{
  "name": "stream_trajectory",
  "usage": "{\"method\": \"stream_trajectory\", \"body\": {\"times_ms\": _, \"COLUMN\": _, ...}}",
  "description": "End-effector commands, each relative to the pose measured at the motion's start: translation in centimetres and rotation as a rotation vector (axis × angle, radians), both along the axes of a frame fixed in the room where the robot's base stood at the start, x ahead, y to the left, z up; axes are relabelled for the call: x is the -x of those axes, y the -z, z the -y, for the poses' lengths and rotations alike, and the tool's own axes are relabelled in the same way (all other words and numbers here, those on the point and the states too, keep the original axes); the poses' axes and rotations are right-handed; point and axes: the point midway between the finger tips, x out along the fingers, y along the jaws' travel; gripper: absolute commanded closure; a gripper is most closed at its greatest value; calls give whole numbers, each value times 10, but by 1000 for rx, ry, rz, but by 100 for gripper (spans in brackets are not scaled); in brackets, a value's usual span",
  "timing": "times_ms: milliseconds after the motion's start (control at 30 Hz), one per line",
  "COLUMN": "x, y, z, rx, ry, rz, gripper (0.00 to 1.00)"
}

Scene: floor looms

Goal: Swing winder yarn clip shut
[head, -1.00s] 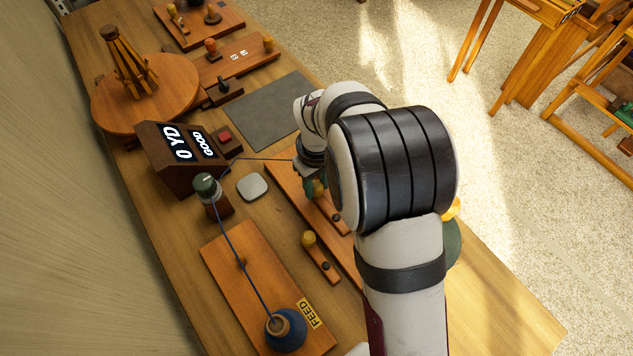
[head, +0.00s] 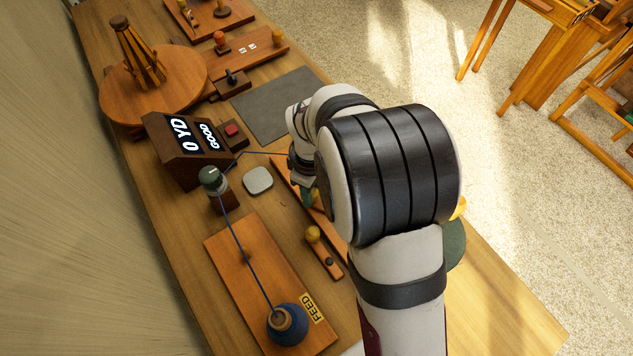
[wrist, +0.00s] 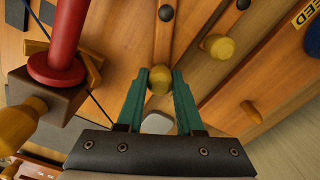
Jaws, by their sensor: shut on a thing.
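My gripper (wrist: 159,78) is shut on a round yellow knob (wrist: 158,81) in the wrist view, with a green finger on each side. The knob sits at the end of a narrow wooden lever (wrist: 163,45) with a dark pivot at its far end. This lever looks like the winder's yarn clip, though no label shows. Blue yarn (wrist: 101,106) runs on the left of the gripper, beside a wooden block with a red cylinder (wrist: 63,38). In the head view my arm hides most of the lever and knob, and the gripper (head: 308,195) shows only partly.
A second yellow knob (head: 313,234) on a short bar stands near the gripper. The FEED board (head: 236,262) with a blue yarn cone (head: 287,325), a counter reading 0 YD GOOD (head: 190,138) and a pale pad (head: 258,180) lie left. The grey mat (head: 272,108) is bare.

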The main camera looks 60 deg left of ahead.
Motion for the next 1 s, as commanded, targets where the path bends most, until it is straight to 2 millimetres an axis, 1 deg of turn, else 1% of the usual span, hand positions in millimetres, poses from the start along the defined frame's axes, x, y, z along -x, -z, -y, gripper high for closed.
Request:
{"method": "stream_trajectory", "body": {"times_ms": 200, "x": 10, "y": -1, "z": 6, "rx": -1, "ry": -172, "rz": 0, "gripper": 100}}
{"method": "stream_trajectory", "body": {"times_ms": 500, "x": 19, "y": -1, "z": 14, "rx": -1, "ry": -339, "rz": 0, "gripper": 100}}
{"method": "stream_trajectory", "body": {"times_ms": 733, "x": 22, "y": -1, "z": 17, "rx": -1, "ry": -398, "rz": 0, "gripper": 100}}
{"method": "stream_trajectory", "body": {"times_ms": 1000, "x": 23, "y": 0, "z": 18, "rx": -1, "ry": -415, "rz": 0, "gripper": 100}}
